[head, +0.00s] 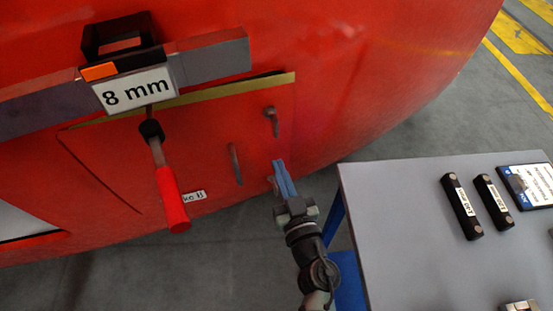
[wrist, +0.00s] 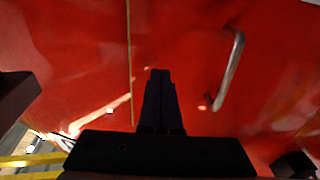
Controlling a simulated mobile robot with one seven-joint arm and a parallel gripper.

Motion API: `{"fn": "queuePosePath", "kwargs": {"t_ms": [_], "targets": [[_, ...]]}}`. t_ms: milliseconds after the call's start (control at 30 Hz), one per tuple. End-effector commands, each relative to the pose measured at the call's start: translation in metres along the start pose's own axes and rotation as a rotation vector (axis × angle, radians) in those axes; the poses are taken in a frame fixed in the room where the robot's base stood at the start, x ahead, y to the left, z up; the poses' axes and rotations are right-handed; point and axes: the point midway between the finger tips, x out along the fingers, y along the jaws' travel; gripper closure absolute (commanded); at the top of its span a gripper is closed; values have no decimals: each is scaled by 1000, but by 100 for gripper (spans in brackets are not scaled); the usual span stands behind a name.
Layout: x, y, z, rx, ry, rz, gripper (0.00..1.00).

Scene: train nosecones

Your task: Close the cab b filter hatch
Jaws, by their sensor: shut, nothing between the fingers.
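The cab b filter hatch (head: 200,150) is a red panel in the red nosecone, with a thin handle (head: 236,163) and a small label ending in "B" (head: 194,196), partly covered by a red-handled tool. An olive strip shows along its top edge; I cannot tell how far it stands open. A latch (head: 271,121) sits near its upper right, and a lower one is partly hidden by my fingers. My gripper (head: 281,170) is shut and empty at the hatch's lower right. In the wrist view, my closed fingers (wrist: 160,78) point at red surface beside the metal handle (wrist: 231,70).
A grey rail with an "8 mm" sign (head: 136,90) and the hanging red-handled tool (head: 172,200) stand in front of the hatch. A grey table (head: 400,220) at right carries black blocks (head: 462,206) and a card (head: 530,183). Floor between nosecone and table is clear.

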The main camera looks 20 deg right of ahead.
Motion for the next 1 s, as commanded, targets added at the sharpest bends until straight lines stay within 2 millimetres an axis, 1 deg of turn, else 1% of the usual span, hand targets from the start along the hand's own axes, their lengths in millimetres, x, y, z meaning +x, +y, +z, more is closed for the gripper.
{"fn": "queuePosePath", "kwargs": {"t_ms": [33, 100, 233, 367, 667, 733, 1000], "targets": [[9, 1, 1, 0, 2, 1, 100], [17, 1, 1, -1, 1, 1, 100], [28, 0, 1, 1, 0, 0, 100], [32, 0, 1, 0, 0, 1, 100], [32, 0, 0, 0, -1, 1, 100], [35, 0, 0, 1, 0, 1, 100], [71, 2, 1, 0, 1, 1, 100]]}}
